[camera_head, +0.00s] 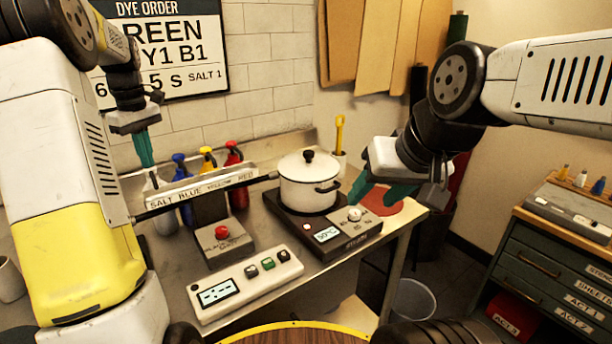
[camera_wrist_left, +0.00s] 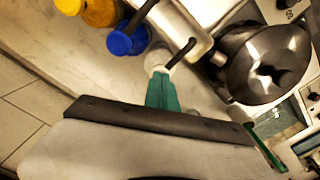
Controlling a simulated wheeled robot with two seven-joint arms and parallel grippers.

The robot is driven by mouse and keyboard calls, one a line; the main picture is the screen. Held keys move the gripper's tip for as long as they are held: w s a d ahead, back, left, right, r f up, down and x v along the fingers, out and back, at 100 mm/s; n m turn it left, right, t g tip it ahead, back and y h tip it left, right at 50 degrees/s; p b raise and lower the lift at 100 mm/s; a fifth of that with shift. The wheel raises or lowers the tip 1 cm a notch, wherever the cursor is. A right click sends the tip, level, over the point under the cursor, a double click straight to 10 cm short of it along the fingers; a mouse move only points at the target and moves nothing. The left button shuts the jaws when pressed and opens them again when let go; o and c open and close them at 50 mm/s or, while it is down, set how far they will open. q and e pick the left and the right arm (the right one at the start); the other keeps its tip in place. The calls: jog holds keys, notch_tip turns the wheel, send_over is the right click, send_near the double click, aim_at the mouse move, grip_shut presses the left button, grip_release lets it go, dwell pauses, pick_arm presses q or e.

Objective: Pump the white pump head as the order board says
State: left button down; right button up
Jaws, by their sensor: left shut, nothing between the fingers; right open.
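The order board (camera_head: 165,50) on the wall shows "DYE ORDER", "REEN", "Y1 B1", "5 S" and "SALT 1"; my left arm hides part of it. The white pump bottle (camera_head: 164,218) stands at the left end of the rack, behind the "SALT" label. Its white pump head (camera_wrist_left: 157,58) shows in the left wrist view just beyond my left fingertips. My left gripper (camera_head: 147,164) is shut and empty, pointing down at the pump head; whether it touches is unclear. My right gripper (camera_head: 380,196) is open and empty beside the hot plate's knob (camera_head: 355,213).
Blue (camera_head: 181,170), yellow (camera_head: 208,158) and red (camera_head: 234,155) pump bottles stand along the labelled rail (camera_head: 205,186). A white lidded pot (camera_head: 307,188) sits on the hot plate (camera_head: 335,238). A red-button box (camera_head: 224,243) and a control panel (camera_head: 243,285) lie in front.

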pick_arm(q)
jog(key=shift+r, duration=1.4)
jog(key=shift+r, duration=0.15)
notch_tip(320, 180, up, 6)
jog(key=shift+f, duration=0.15)
